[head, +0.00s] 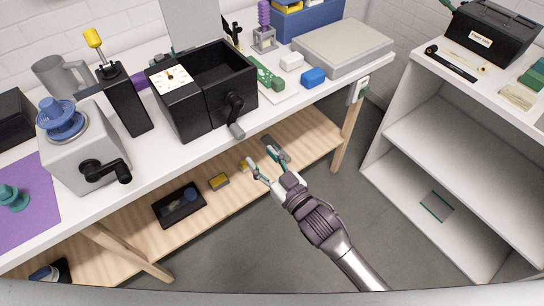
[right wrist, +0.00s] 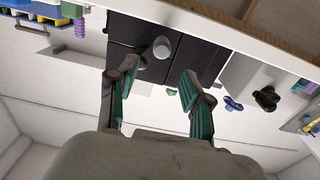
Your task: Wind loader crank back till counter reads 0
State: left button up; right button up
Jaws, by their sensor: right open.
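A black box-shaped loader (head: 188,114) stands near the table's front edge, with a white dial (head: 172,77) on its top left part. The dial's reading is too small to make out. A black crank (head: 234,103) with a grey handle knob (head: 237,131) is on its front, the knob hanging low. My right gripper (head: 264,158) is open and empty, below and right of the knob, apart from it. In the right wrist view the knob (right wrist: 160,47) shows beyond the open fingers (right wrist: 158,78). My left gripper is not in view.
Left of the loader stands a grey box (head: 62,150) with a blue spool and its own black crank (head: 105,171). The white table edge and a wooden lower shelf (head: 310,150) lie near my gripper. A white shelf unit (head: 440,140) stands at right.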

aim_at(242, 137)
jog(key=shift+b+x, duration=2.25)
jog(key=shift+x, duration=2.15)
jog(key=shift+s+a+r+p, duration=0.1)
jog(key=shift+a+p, duration=0.05)
jog(key=shift+p, duration=0.15)
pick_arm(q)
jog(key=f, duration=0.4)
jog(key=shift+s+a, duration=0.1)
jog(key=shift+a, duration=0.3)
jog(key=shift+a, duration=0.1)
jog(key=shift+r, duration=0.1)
pick_arm(e)
grip_shut()
